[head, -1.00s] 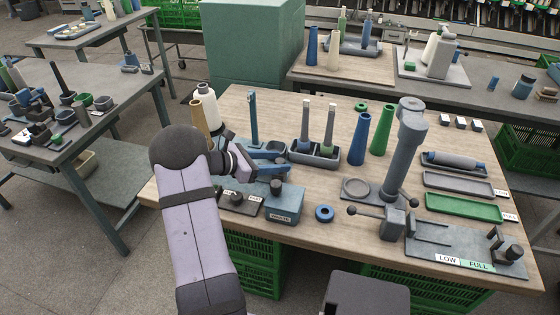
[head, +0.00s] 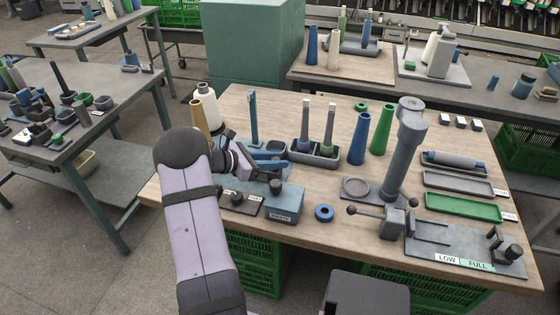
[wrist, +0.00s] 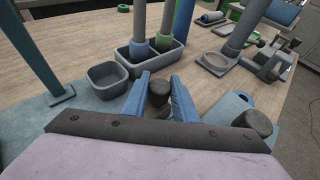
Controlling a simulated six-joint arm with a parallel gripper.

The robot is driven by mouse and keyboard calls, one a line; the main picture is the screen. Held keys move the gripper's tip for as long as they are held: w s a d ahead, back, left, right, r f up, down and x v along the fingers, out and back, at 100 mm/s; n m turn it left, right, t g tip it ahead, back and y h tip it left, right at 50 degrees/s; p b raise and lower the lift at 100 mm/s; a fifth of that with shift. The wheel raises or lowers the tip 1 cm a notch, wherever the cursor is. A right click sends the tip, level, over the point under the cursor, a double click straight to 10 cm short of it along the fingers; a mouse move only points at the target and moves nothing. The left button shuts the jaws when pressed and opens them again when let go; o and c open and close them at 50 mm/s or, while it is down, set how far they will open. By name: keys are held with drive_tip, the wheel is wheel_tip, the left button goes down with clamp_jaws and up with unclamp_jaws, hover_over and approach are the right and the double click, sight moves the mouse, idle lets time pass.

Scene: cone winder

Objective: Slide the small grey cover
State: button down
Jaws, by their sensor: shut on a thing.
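My gripper (wrist: 161,78) is low over the work table, with its two blue fingers on either side of a short dark grey knob (wrist: 158,94) in the wrist view. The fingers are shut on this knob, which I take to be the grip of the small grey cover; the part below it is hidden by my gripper. In the head view my gripper (head: 284,162) is above the blue-grey plate (head: 262,188), behind the labelled blue box (head: 286,207). The knob cannot be clearly made out there.
A blue post (head: 253,118) stands at the left. A second dark knob (wrist: 258,122) is close on the right. A blue ring (head: 324,213) lies on open wood.

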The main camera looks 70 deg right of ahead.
drive_tip(key=shift+w, duration=1.95)
drive_tip(key=c, duration=1.4)
unclamp_jaws()
drive_tip(key=shift+w, duration=0.15)
drive_tip(key=shift+c, duration=0.2)
drive_tip(key=v, duration=0.7)
drive_tip(key=shift+b, duration=0.3)
drive_tip(key=shift+a, duration=0.15)
